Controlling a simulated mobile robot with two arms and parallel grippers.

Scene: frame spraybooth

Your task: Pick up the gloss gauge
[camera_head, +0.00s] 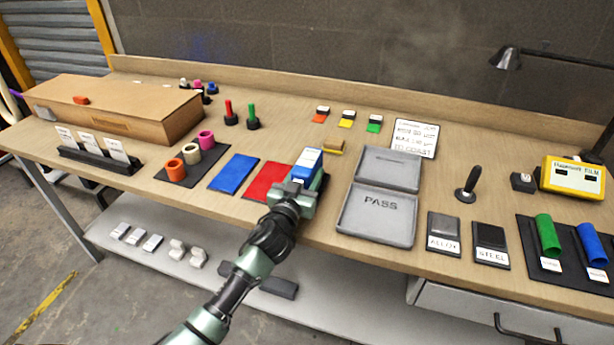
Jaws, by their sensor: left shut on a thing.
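A blue and white block-shaped device (308,162), which looks like the gloss gauge, is at the front middle of the bench, by the right edge of the red panel. My left gripper (296,188) is shut on its near end. The jaws and wrist hide the device's lower near part. I cannot tell whether it touches the bench or is slightly raised. My right gripper is not in view.
The grey PASS tray (376,216) is close on the right, with a blue panel (234,173) and red panel (267,182) on the left. A cardboard box (150,108) is at the back left. A yellow instrument (573,178) is at the far right.

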